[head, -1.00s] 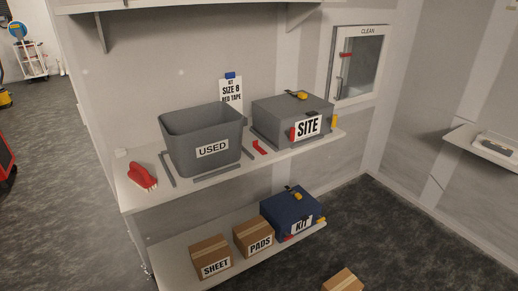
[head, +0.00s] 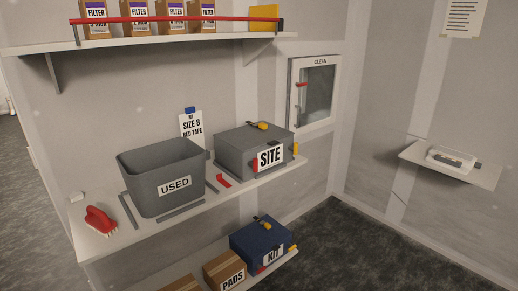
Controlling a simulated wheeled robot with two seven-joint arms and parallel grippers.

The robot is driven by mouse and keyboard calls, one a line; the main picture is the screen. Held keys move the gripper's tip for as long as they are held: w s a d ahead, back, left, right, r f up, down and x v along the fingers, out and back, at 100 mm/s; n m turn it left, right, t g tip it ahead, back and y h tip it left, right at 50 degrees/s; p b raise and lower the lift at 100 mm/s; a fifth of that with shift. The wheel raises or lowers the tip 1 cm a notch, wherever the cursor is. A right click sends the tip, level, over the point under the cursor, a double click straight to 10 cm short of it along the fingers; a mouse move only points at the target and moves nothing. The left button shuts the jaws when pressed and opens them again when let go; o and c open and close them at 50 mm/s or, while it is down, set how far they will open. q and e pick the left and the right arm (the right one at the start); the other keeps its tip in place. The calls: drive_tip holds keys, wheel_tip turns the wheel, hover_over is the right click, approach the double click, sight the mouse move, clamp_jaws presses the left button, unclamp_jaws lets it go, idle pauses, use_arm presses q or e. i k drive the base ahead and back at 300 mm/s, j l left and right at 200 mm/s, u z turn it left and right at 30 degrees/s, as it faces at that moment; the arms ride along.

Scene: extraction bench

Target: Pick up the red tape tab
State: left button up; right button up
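A small red L-shaped piece (head: 223,181) that looks like a tape tab lies on the bench shelf, between the grey USED bin (head: 165,188) and the grey SITE box (head: 262,145). A red piece (head: 255,165) is also on the SITE box's front, left of its label. Another bit of red (head: 261,269) shows at the lower front of the blue KIT box (head: 262,240) on the lower shelf. A card (head: 191,128) reading KIT SIZE B RED TAPE stands behind the bin. Neither of my grippers is in view.
Grey strips lie around the bin. A PADS carton (head: 224,271) is below. An upper shelf (head: 150,42) holds FILTER cartons behind a red bar. A CLEAN cabinet (head: 313,92) and side shelf (head: 450,165) are right.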

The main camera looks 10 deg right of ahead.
sight(219, 178)
drive_tip(key=i+l, duration=0.15)
drive_tip(key=l, duration=0.2)
drive_tip(key=i+l, duration=0.1)
drive_tip(key=l, duration=0.25)
drive_tip(key=i+l, duration=0.15)
drive_tip(key=l, duration=0.15)
drive_tip(key=i+l, duration=0.1)
drive_tip(key=l, duration=0.25)
